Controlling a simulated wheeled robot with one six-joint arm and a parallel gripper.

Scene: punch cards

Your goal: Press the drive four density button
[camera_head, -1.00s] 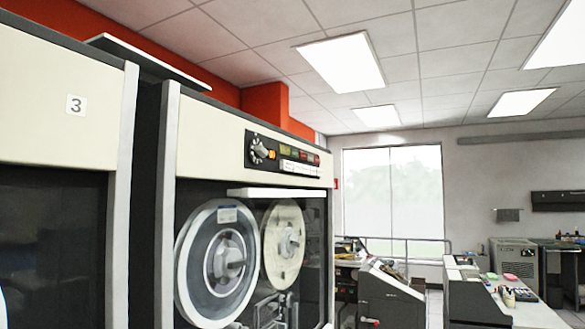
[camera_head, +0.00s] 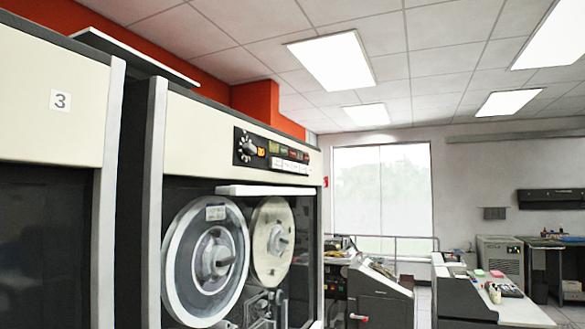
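A tape drive cabinet (camera_head: 200,113) with a cream top panel and two tape reels (camera_head: 206,262) behind glass stands left of the middle. Its black control panel (camera_head: 272,152) carries a dial (camera_head: 245,149), a lit orange number window (camera_head: 261,152), a row of dark coloured indicators and a row of white buttons (camera_head: 290,165) below them. The number and the button labels are too small to read, so I cannot tell which button is density. The drive at the far left bears a "3" label (camera_head: 60,100). My gripper is not in view.
A grey machine (camera_head: 375,295) and a desk (camera_head: 500,305) with small items stand at the right. A railing (camera_head: 395,240) runs before a large window (camera_head: 382,195). Some floor shows between the machine and the desk.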

